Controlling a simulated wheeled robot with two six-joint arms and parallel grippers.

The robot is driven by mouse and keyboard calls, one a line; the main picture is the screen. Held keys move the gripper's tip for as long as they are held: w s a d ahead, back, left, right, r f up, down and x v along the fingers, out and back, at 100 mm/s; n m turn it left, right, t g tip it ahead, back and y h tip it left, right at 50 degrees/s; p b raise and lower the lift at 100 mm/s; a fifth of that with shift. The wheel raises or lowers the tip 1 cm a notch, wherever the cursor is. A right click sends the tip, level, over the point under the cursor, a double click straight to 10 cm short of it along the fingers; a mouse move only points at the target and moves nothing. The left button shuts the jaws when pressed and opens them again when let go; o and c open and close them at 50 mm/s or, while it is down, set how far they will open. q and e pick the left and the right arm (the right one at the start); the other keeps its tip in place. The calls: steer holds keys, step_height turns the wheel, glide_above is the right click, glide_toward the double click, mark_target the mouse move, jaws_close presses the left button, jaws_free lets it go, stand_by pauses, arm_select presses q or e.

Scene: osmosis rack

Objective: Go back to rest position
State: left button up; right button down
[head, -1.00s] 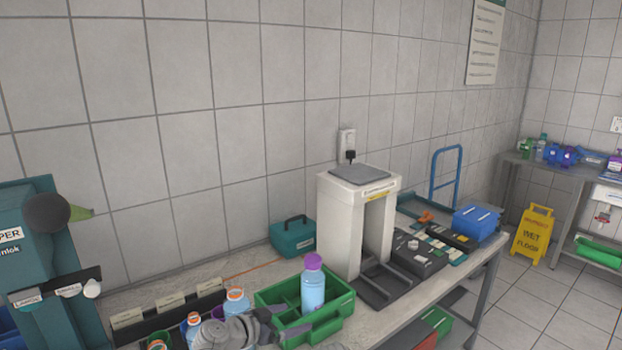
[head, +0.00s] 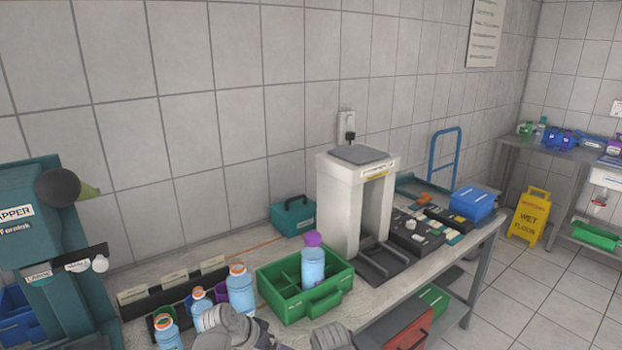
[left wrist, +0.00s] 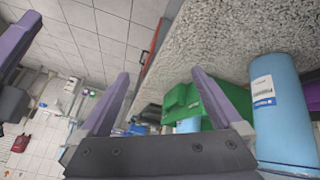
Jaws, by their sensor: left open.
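My left gripper (left wrist: 160,75) is open, its two purple fingers spread apart with nothing between the tips in the left wrist view. In the head view, my grey left arm shows at the bottom edge, in front of the green divided tray (head: 331,302). A light-blue bottle with a purple cap (head: 313,268) stands upright in that tray. The green tray also shows in the left wrist view (left wrist: 180,100), partly behind the right finger. A large blue bottle (left wrist: 277,110) is close beside that finger.
Several orange-ringed blue bottles (head: 241,290) stand left of the tray, before a black labelled holder (head: 176,292). A white frame-shaped machine (head: 340,205) and a blue box (head: 473,203) stand to the right. A teal machine (head: 35,225) is at far left.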

arm_select(q)
steer(key=s+a+f+n+g+y, duration=0.35)
steer(key=s+a+n+y, duration=0.2)
steer(key=a, duration=0.25)
steer(key=s+d+m+g+y, duration=0.1)
steer(key=s+d+m, duration=0.3)
steer(key=s+d, duration=0.3)
steer(key=d, duration=0.3)
steer(key=shift+d+f, duration=0.15)
steer(key=shift+d, duration=0.05)
